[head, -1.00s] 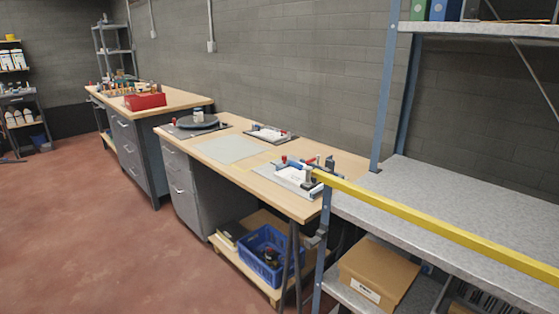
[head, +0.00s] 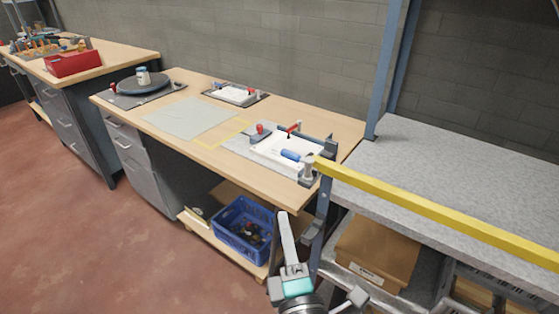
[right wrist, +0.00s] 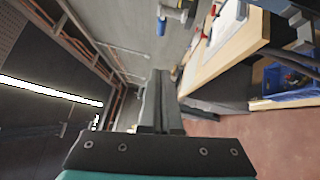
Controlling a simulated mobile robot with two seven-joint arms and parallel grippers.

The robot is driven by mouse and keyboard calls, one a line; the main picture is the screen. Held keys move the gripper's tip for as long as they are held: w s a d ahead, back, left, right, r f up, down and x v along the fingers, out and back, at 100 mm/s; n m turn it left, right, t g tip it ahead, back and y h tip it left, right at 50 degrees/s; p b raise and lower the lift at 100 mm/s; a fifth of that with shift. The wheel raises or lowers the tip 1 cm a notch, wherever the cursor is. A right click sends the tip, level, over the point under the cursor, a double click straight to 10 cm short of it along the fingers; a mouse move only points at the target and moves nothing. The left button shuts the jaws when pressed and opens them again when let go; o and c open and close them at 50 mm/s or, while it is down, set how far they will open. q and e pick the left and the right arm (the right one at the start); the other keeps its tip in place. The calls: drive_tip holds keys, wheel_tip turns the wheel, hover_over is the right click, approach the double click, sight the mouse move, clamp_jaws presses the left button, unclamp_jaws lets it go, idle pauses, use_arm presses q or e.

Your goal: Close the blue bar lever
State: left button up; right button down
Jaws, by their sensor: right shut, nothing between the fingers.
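The blue lever handle (head: 291,155) is at the near right side of a white clamp fixture (head: 272,158) on the workbench. It looks nearly level, but whether it is open or closed is too small to tell. A blue handle also shows at the top of the right wrist view (right wrist: 173,14), beyond my fingers and apart from them. My right gripper (head: 284,214) is in front of the bench, below the fixture in the picture, fingers upward. It is shut and empty; its fingers are together in the right wrist view (right wrist: 158,80). My left gripper is not in view.
Red handles (head: 292,129) stand on the same fixture. A yellow bar (head: 430,207) runs along the front of the grey shelf (head: 450,170) to the right. A blue crate (head: 243,226) sits under the bench. The red floor at left is clear.

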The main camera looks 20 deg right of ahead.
drive_tip(key=p, duration=0.2)
approach(285, 157)
drive_tip(key=w+a, duration=0.2)
drive_tip(key=w, duration=0.1)
drive_tip(key=shift+w+d+r, duration=0.15)
drive_tip(key=shift+w+d, duration=0.55)
drive_tip(key=shift+w+d+r, duration=0.15)
drive_tip(key=shift+w+d, duration=0.5)
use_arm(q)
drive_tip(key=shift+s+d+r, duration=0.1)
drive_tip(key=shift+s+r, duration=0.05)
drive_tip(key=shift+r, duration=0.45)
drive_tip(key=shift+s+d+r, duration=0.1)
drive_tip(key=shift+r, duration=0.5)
